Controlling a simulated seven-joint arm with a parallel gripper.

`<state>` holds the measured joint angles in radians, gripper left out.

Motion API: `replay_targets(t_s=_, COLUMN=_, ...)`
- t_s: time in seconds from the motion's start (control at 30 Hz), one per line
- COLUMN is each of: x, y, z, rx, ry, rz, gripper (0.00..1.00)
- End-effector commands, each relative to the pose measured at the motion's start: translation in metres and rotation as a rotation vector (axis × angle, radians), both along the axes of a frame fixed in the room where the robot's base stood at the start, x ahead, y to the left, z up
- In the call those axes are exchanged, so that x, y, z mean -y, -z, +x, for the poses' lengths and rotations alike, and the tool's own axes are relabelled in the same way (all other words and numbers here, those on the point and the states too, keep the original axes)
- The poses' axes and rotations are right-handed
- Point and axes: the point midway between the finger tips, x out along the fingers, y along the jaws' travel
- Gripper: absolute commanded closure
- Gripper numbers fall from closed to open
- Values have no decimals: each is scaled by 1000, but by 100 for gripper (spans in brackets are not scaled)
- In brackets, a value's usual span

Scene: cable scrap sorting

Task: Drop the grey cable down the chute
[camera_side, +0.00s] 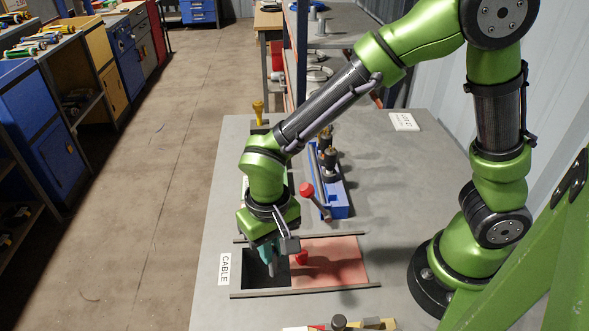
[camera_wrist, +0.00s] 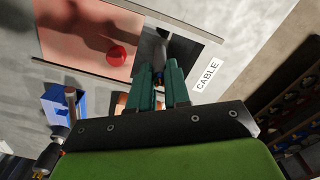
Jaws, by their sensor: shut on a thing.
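My gripper (camera_side: 268,254) is over the open, dark part of the chute (camera_side: 255,281), beside the CABLE label (camera_side: 225,269). In the wrist view its teal fingers (camera_wrist: 158,84) are shut on the grey cable (camera_wrist: 161,50), a short dark grey piece pointing toward the dark opening (camera_wrist: 183,48). The cable's lower end is hard to separate from the dark opening, so I cannot tell how far it reaches in. The chute's red sliding cover (camera_side: 338,263) is to the right, leaving the left part open. Its red knob (camera_side: 302,258) stands close to my fingers.
A blue fixture (camera_side: 335,200) with a red-balled lever (camera_side: 307,189) stands behind the chute. A white card (camera_side: 404,121) lies at the table's back right. Thin rails (camera_side: 320,290) edge the chute. The grey tabletop (camera_side: 215,305) left of it is clear.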

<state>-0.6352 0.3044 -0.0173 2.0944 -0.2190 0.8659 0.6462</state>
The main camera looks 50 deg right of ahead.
Motion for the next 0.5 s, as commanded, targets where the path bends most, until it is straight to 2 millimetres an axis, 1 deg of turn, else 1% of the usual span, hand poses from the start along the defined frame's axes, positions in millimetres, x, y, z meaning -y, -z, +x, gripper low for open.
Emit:
replay_targets(t_s=0.43, x=0, y=2, z=0, rx=0, ry=1, rz=0, gripper=100)
replay_targets(t_s=0.47, x=0, y=2, z=0, rx=0, ry=1, rz=0, gripper=79)
replay_targets(t_s=0.5, x=0, y=2, z=0, rx=0, ry=1, rz=0, gripper=72)
